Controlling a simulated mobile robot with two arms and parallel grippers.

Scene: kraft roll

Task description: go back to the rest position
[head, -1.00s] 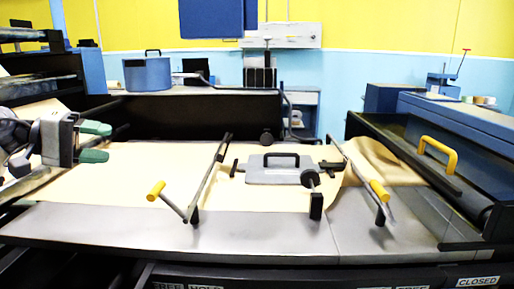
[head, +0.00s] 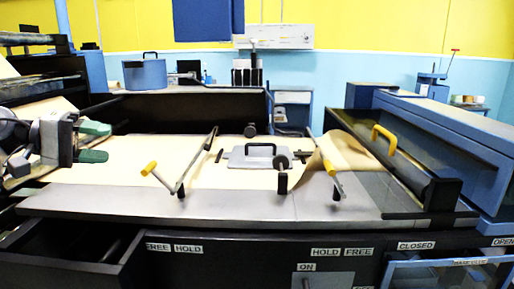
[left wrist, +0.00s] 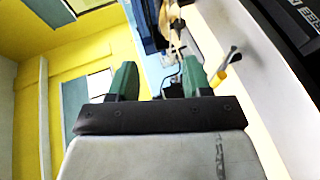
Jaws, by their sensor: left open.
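My left gripper (head: 95,142) is at the left of the head view, above the left part of the work table. Its green fingers are apart with nothing between them. In the left wrist view the two green fingers (left wrist: 158,82) are also spread and empty, with the wall and table edge beyond. My right gripper is not in view.
Kraft paper (head: 120,160) lies on the grey table (head: 250,205). A grey plate with a black handle (head: 262,152) sits on it, between yellow-handled levers (head: 148,169). A blue machine with a yellow handle (head: 385,138) stands right. An open drawer (head: 70,250) juts out front left.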

